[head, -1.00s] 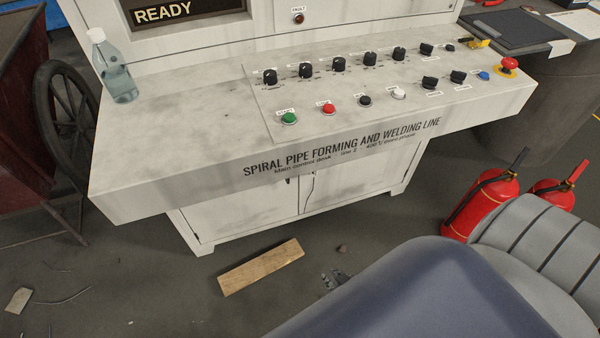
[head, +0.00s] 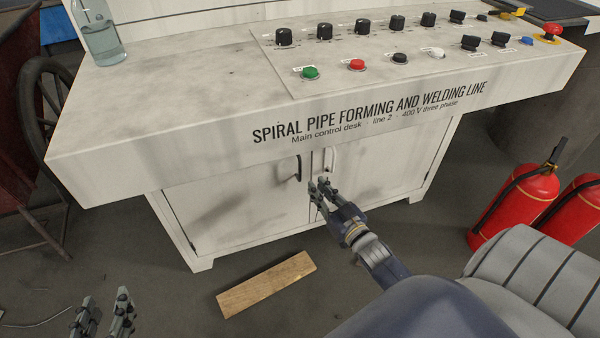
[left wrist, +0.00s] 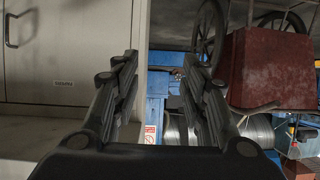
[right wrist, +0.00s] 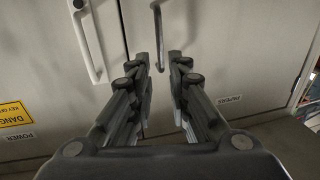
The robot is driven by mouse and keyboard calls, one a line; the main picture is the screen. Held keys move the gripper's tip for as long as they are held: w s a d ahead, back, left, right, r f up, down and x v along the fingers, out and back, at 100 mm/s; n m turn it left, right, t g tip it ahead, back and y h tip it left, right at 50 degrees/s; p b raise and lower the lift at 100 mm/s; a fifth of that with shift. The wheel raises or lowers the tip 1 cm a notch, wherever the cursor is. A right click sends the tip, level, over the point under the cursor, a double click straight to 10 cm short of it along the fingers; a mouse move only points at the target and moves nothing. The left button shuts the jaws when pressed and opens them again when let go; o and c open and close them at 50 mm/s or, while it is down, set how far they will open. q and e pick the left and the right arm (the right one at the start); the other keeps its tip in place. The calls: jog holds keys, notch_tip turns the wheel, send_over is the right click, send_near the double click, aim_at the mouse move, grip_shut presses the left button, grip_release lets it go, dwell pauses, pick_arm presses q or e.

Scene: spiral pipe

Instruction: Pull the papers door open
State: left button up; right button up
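The papers door (head: 240,205) is the left door of the white cabinet under the control desk, and it is shut. Its dark handle (head: 298,168) stands near the middle seam. The right wrist view, which is turned over, shows this handle (right wrist: 155,25) beyond my fingertips and roughly in line with the gap between them, along with the PAPERS label (right wrist: 229,99). My right gripper (head: 318,188) is open and empty in front of the doors, just below the handles. My left gripper (head: 104,305) is open and empty over the floor at the lower left, away from the door.
The other door (head: 380,175) has a white handle (head: 330,160) close beside the dark one. The desk top (head: 180,110) overhangs the doors. A wooden board (head: 266,284) lies on the floor before the cabinet. Fire extinguishers (head: 515,205) stand at right; a wheeled cart (head: 25,110) stands left.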

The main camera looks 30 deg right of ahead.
aim_at(300, 179)
pick_arm(q)
notch_tip(300, 179, up, 14)
jog(key=w+d+t+h+b, duration=0.2)
jog(key=t+b, duration=0.1)
jog(key=t, duration=0.5)
jog(key=shift+d, duration=0.25)
pick_arm(e)
jog(key=shift+w+d, duration=0.2)
jog(key=shift+w, duration=5.1)
pick_arm(q)
jog(key=shift+w, duration=0.1)
pick_arm(e)
grip_shut()
